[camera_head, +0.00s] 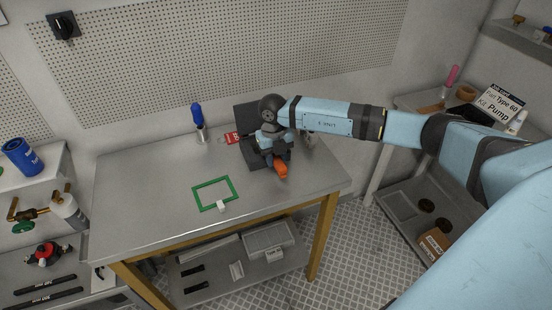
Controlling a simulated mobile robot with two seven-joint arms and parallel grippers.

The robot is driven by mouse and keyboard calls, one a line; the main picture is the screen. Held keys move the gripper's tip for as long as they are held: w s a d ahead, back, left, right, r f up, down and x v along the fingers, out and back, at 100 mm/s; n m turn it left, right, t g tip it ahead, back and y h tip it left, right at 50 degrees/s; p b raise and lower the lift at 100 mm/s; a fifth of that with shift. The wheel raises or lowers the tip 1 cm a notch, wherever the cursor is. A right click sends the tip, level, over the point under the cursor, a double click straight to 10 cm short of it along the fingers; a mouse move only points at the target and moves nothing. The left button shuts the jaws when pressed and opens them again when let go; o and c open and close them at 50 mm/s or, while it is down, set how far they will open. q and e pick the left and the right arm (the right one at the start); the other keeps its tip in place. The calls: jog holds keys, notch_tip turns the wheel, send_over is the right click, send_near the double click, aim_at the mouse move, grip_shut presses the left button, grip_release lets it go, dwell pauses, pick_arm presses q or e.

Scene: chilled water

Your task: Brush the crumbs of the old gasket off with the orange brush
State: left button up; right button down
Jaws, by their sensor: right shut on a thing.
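My right gripper (278,157) is over the right part of the grey workbench (150,205). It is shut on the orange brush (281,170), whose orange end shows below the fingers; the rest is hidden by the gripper. Dark grey blocks (250,152) lie behind and beside the gripper, partly covered by my arm. I cannot tell whether the brush touches them. Crumbs of old gasket are too small to make out. My left gripper is not in view.
A green rectangular outline (196,196) lies on the bench with a small white block (222,207) at its front edge. A blue-handled tool (197,112) stands in a holder at the back, and a red tag (232,138) lies nearby. The bench's left part is clear.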

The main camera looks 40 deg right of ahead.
jog(key=shift+w+d+f, duration=0.1)
jog(key=shift+w, duration=0.35)
jog(key=shift+s+a+p, duration=0.2)
jog(key=shift+s+p, duration=0.15)
jog(key=shift+s, duration=0.4)
jog(key=shift+w, duration=0.15)
jog(key=shift+w+d+b, duration=0.2)
jog(key=shift+w+b, duration=0.35)
jog(key=shift+w, duration=0.1)
jog(key=shift+a, duration=0.15)
